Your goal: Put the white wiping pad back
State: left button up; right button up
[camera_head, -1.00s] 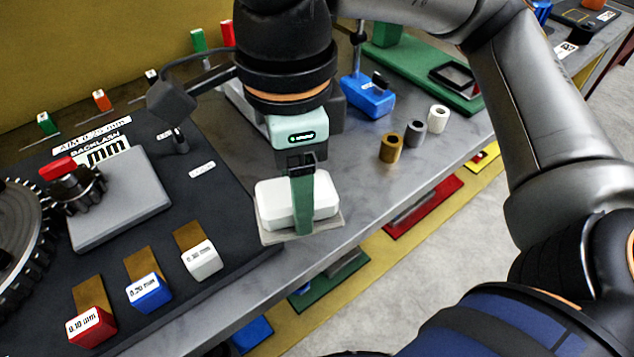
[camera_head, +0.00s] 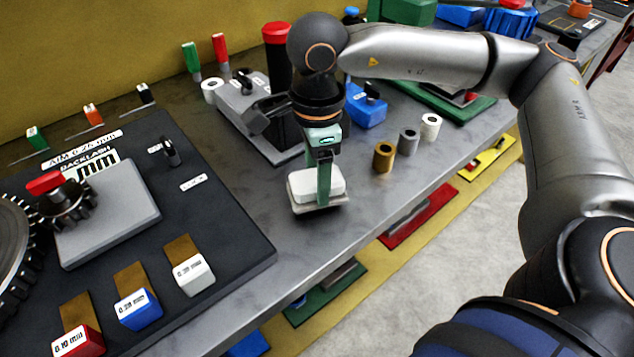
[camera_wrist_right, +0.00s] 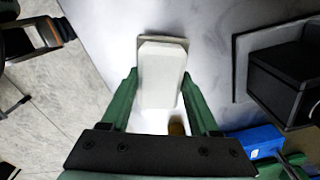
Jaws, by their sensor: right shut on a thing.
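The white wiping pad (camera_head: 309,184) is a pale block on a thin grey-beige base that sticks out around it. My right gripper (camera_head: 323,188) is shut on it, with a green finger across its near side in the head view. In the right wrist view the pad (camera_wrist_right: 162,72) sits between both green fingers, its base edge showing at the far end. The pad is over the grey bench top (camera_head: 240,215), right of the black board. I cannot tell whether its underside touches the bench. My left gripper is not in view.
The black board (camera_head: 225,245) with gauge blocks and gears lies to the left. A grey fixture with a black column (camera_head: 278,60) stands behind the pad. Brass (camera_head: 384,157), grey and white cylinders stand to its right. The bench's front edge is close; bare bench lies around the pad.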

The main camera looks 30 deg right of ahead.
jog(key=shift+f, duration=0.85)
jog(key=shift+f+b, duration=0.25)
jog(key=shift+b, duration=0.05)
jog(key=o, duration=1.2)
jog(key=shift+r, duration=0.15)
notch_tip(320, 180, up, 12)
jog(key=p, duration=0.1)
jog(key=shift+r+p, duration=0.15)
jog(key=shift+p, duration=0.25)
